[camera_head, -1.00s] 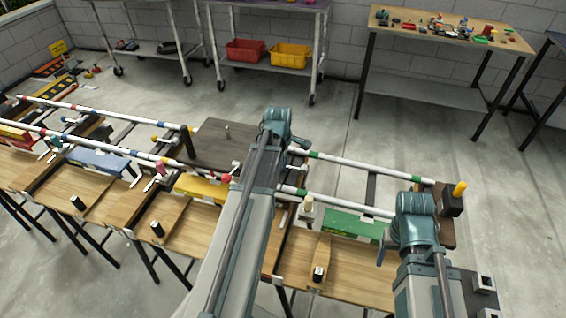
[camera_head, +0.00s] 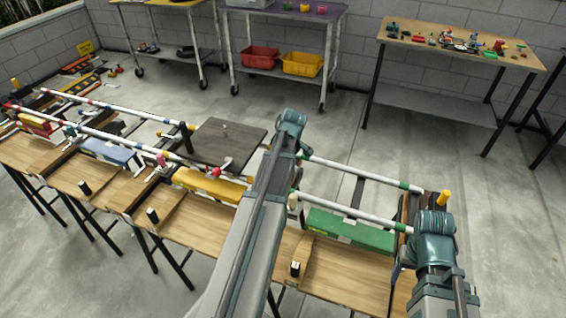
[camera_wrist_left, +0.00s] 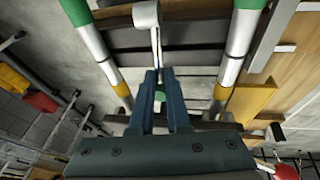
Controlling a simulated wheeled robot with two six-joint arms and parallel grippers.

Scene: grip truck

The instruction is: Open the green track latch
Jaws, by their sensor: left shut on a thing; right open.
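The green track's white rails with green bands (camera_head: 360,172) run at the right of the bench in the head view, beside a long green block (camera_head: 350,230). In the left wrist view, my left gripper (camera_wrist_left: 159,74) is between two banded rails, its fingers close together around a thin grey lever (camera_wrist_left: 156,47) with a white rounded top (camera_wrist_left: 146,14). I take this lever to be the latch; its lower part is hidden by the fingers. In the head view my arm hides the left fingertips. My right gripper (camera_head: 397,268) is open beside the green block's right end, its fingers mostly hidden.
A yellow post (camera_head: 443,198) stands near the right end of the green track. A dark board (camera_head: 228,143), a yellow block (camera_head: 210,186) and a blue block (camera_head: 110,151) lie to the left. A cart with red (camera_head: 260,57) and yellow bins (camera_head: 302,64) stands behind, across open floor.

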